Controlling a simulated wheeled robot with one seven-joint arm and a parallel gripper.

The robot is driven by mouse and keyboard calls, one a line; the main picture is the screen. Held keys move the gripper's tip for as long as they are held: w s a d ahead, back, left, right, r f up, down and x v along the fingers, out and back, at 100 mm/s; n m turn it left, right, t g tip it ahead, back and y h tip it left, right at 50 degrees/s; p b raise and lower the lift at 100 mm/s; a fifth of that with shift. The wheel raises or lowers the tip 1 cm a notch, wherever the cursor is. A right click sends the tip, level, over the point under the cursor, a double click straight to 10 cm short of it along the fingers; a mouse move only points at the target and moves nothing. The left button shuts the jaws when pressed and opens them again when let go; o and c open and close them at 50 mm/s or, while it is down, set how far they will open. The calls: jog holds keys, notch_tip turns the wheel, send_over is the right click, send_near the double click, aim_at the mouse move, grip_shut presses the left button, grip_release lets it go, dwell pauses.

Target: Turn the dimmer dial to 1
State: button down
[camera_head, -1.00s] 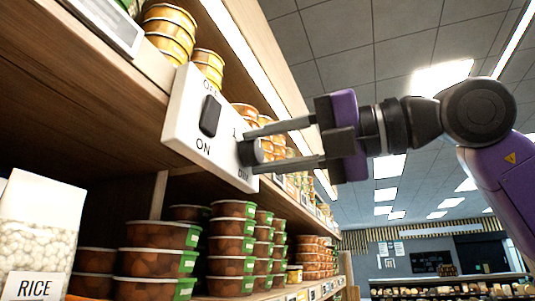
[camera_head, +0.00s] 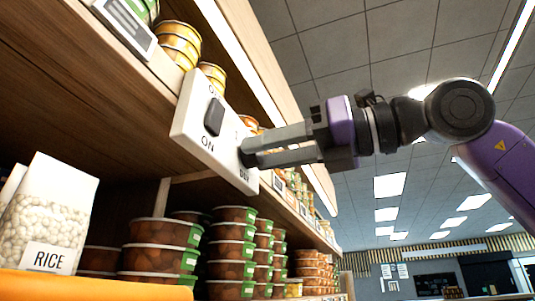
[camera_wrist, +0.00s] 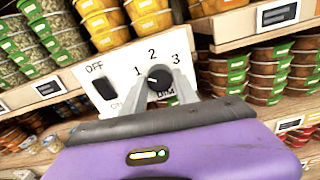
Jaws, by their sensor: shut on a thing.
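The dimmer dial (camera_wrist: 159,76) is a dark round knob on a white switch panel (camera_head: 187,127). In the wrist view the numbers 1, 2 and 3 arc above it, with 1 at its upper left. A small light mark shows on the dial, but I cannot tell surely which number it points to. My gripper (camera_head: 251,152) is shut on the dial, one finger on each side, and the fingers hide most of it in the head view. A black rocker switch (camera_head: 214,116) sits on the panel between OFF and ON.
The panel is fixed to the front of a wooden shelf. Stacked tubs (camera_head: 231,247) and a bag of rice (camera_head: 45,220) stand below it, with more tubs (camera_head: 179,43) above. An orange surface (camera_head: 95,284) crosses the lower left. Open room lies to the right.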

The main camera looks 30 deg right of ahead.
jog(key=shift+f+n, duration=0.1)
jog(key=shift+n, duration=0.4)
jog(key=c, duration=0.9)
grip_release()
jog(key=shift+c, duration=0.2)
